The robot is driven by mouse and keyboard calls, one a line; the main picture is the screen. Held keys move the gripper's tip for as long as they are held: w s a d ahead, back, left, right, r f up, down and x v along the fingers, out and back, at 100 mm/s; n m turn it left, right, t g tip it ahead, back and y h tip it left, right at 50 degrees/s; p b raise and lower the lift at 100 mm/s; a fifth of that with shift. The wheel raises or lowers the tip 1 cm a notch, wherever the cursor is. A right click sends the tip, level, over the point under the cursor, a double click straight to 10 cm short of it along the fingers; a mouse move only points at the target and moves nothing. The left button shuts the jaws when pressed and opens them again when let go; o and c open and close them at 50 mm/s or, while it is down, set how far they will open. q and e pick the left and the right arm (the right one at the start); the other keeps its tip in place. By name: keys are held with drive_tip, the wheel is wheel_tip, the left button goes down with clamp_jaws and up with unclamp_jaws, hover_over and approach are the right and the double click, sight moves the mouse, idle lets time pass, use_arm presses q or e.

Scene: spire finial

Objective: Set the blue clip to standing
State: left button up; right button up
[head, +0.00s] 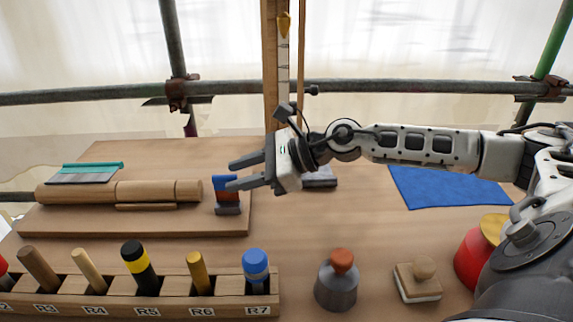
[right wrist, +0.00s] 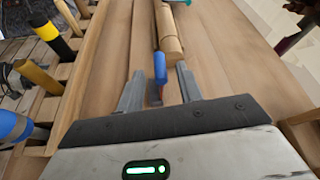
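The blue clip (head: 225,196) is at the right end of a wooden board, just right of a wooden roller; red and grey parts show below its blue top. My right gripper (head: 233,175) is open and reaches in from the right, with its lower finger overlapping the clip's blue part in the head view. In the right wrist view, the blue clip (right wrist: 160,68) shows between the two spread fingers of the right gripper (right wrist: 159,79), with a gap on each side. The clip's lower part is partly hidden. My left gripper is out of view.
The wooden board (head: 130,220) carries the roller (head: 145,191) and a teal-edged scraper (head: 85,172). A labelled rack (head: 225,307) of several handled tools stands in front. A grey weight (head: 337,285), a stamp (head: 420,280) and a blue cloth (head: 450,187) lie to the right.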

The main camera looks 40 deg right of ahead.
drive_tip(key=b+v, duration=0.2)
drive_tip(key=v, duration=0.1)
drive_tip(key=shift+s+d+f, duration=0.1)
drive_tip(key=shift+s+d, duration=0.15)
drive_tip(key=b, duration=0.4)
approach(236, 178)
drive_tip(key=s+d+r, duration=0.1)
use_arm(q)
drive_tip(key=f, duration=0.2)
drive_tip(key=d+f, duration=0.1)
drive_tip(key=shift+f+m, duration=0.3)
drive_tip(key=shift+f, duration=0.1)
use_arm(e)
drive_tip(key=shift+s+d+r, duration=0.2)
drive_tip(key=shift+d+r, duration=0.05)
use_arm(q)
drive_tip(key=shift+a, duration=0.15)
